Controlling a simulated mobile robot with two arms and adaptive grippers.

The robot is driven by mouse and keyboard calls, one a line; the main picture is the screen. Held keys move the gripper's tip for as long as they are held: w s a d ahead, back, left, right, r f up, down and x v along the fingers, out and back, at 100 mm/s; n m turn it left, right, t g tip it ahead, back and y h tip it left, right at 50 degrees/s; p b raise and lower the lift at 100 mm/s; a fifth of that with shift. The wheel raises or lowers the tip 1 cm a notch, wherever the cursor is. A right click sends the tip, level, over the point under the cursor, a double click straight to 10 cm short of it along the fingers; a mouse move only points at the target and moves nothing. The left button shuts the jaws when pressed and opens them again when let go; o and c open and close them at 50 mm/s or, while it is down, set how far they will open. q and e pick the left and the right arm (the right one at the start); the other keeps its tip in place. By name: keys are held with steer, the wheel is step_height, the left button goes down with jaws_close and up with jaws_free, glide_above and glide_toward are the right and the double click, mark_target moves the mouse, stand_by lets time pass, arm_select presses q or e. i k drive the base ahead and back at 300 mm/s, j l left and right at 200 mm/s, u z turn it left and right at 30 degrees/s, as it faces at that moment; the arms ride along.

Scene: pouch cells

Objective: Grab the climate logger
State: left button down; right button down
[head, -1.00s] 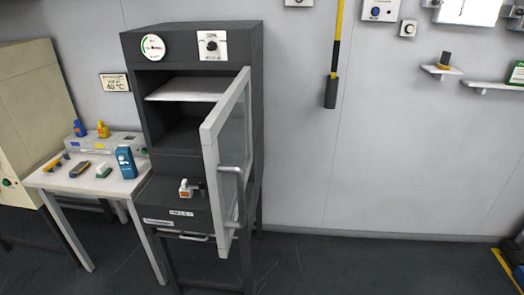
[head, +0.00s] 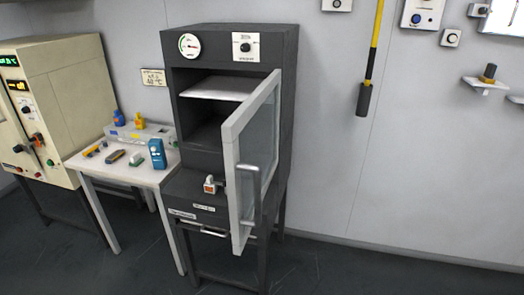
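No item in view carries a label I can read as climate logger, so I cannot tell which one it is. Small items lie on the white side table (head: 92,168): a blue upright device (head: 157,153), a white and green piece (head: 136,159), a dark flat piece (head: 115,156) and a yellow and blue piece (head: 94,151). A small white and orange device (head: 210,184) sits on the front ledge of the dark cabinet (head: 285,75), left of its door. Neither of my grippers is in view.
The cabinet's glazed door (head: 234,190) stands open toward me, with a shelf (head: 215,88) inside. A beige machine (head: 65,75) stands left of the table. A blue bottle (head: 119,118) and a yellow bottle (head: 139,119) stand on a grey box. The floor (head: 340,275) at right is clear.

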mark_target(158, 157)
steer(key=i+j+u, duration=0.15)
steer(key=i+j, duration=0.3)
steer(key=j, duration=0.4)
steer(key=i+j+u, duration=0.15)
steer(key=i+j, duration=0.35)
steer(key=j, duration=0.25)
steer(key=i+j+u, duration=0.1)
steer(key=i+j, duration=0.4)
steer(key=j, duration=0.25)
steer(key=i+j+u, duration=0.15)
steer(key=i+j, duration=0.4)
steer(key=j, duration=0.1)
